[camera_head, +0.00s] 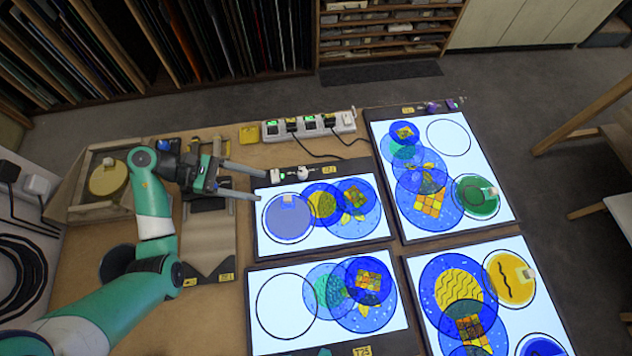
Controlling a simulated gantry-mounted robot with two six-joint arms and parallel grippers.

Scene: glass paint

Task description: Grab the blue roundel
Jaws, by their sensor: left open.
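A plain pale-blue roundel (285,225) with a small tan block on it lies in a ring on the upper-left light panel (325,243). My left gripper (259,184) is open and empty, its two fingers pointing right, just above and left of this roundel in the picture. Its height over the panel is hard to tell. Another deep-blue disc (541,347) is cut off at the bottom edge on the lower-right panel. My right gripper is not in view.
Three more lit panels carry overlapping patterned blue discs, a green roundel (476,203) and a yellow roundel (507,288). An empty ring (287,306) lies on the lower-left panel. A power strip (308,125) with cables stands behind. A wooden tray (88,212) is at left.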

